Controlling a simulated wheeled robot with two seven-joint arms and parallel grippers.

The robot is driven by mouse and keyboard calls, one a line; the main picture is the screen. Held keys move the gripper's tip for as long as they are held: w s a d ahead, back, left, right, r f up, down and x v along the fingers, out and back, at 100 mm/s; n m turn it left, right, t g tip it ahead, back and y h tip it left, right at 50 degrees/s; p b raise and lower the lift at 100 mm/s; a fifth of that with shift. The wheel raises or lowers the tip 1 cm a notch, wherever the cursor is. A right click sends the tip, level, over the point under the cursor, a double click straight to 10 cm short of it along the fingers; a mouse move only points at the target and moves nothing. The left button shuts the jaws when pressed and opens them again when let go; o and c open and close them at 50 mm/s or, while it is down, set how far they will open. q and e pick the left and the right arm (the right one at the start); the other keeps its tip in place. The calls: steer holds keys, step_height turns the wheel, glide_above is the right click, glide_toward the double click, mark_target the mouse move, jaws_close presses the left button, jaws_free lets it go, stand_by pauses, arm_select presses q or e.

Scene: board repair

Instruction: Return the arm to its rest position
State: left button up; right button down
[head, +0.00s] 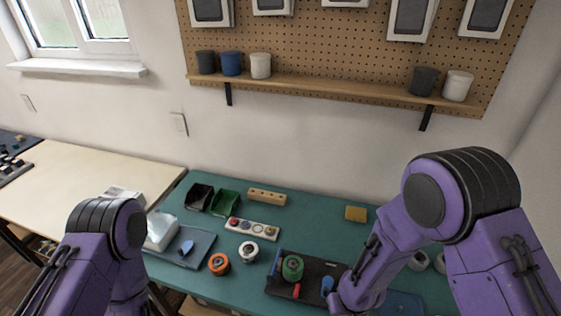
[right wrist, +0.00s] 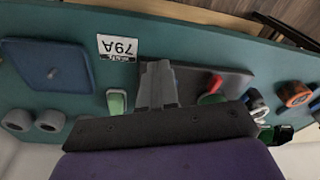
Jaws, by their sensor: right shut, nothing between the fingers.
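My right arm (head: 468,215) reaches in from the right over the green bench, its wrist low beside the right side of a black tray (head: 313,269). Its fingertips are hidden in the head view. In the right wrist view my right gripper (right wrist: 156,72) is shut and empty, above the bench near the dark tray (right wrist: 232,80). I cannot tell how far above the surface it is. My left arm (head: 95,250) shows at the lower left. Its gripper is outside the picture.
The tray holds a green round part (head: 292,267) and a red-handled item (head: 297,291). Orange (head: 219,264) and white (head: 248,252) rolls stand left of it. A wooden block (head: 267,197) and bins lie behind. A blue plate (right wrist: 45,65) shows in the wrist view.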

steer(key=s+d+f+m+t+h+b, duration=0.1)
steer(key=s+d+f+m+h, duration=0.2)
steer(key=s+d, duration=0.5)
steer(key=s+d+f+m+t+h, duration=0.1)
steer(key=s+d+f+m, duration=0.35)
steer(key=s, duration=0.65)
step_height(320, 180, down, 12)
steer(key=d+b, duration=0.1)
steer(key=b, duration=1.2)
steer(key=shift+w+d+r, duration=0.2)
steer(key=shift+w+d, duration=0.1)
steer(key=shift+w, duration=0.1)
